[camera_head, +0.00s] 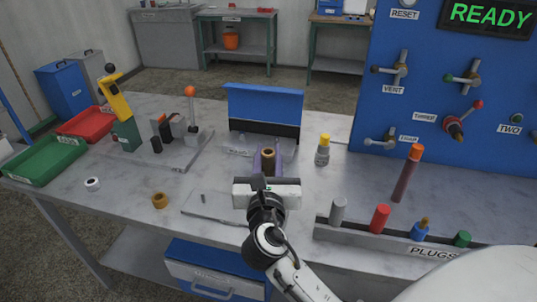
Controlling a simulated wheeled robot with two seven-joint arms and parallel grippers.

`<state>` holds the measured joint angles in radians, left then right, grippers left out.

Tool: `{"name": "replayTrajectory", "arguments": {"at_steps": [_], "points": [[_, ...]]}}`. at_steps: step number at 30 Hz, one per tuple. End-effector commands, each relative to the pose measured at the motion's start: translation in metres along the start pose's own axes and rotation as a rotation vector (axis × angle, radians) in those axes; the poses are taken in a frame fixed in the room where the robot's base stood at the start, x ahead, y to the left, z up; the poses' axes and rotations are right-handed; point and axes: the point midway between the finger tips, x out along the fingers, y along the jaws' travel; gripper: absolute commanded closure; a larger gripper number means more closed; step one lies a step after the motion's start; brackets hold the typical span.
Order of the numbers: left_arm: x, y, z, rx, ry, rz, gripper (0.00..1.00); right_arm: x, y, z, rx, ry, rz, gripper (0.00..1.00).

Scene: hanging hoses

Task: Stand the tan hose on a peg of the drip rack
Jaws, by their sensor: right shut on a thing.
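A short tan hose (268,155) stands roughly upright, its open round end showing at the top. My right gripper (267,166), reaching in from the bottom, is shut on it; the gripper body hides the hose's lower part. A low grey plate (215,219) with a short peg (202,198) lies at the table's front, left of my right gripper. It may be the drip rack; its right part is hidden behind my gripper and wrist. My left gripper is not in view.
A blue and black panel (264,104) stands behind the hose. A yellow-capped bottle (322,150) is to its right. The plug rack (345,237) stands front right, below the blue valve panel (450,85). A tan ring (160,201) and white ring (92,184) lie left.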

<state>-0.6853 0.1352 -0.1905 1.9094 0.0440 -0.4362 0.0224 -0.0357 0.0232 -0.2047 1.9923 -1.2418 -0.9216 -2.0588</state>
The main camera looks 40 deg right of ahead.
Motion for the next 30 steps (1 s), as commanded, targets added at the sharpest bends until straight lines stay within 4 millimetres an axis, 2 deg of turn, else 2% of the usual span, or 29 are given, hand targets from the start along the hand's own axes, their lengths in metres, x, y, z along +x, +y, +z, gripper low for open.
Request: {"name": "replayTrajectory", "arguments": {"at_steps": [19, 30], "points": [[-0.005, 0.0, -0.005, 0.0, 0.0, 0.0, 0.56, 0.0, 0.0, -0.001, -0.001, -0.001, 0.0, 1.0], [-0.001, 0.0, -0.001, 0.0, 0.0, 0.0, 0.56, 0.0, 0.0, -0.009, -0.001, 0.0, 0.001, 1.0]]}}
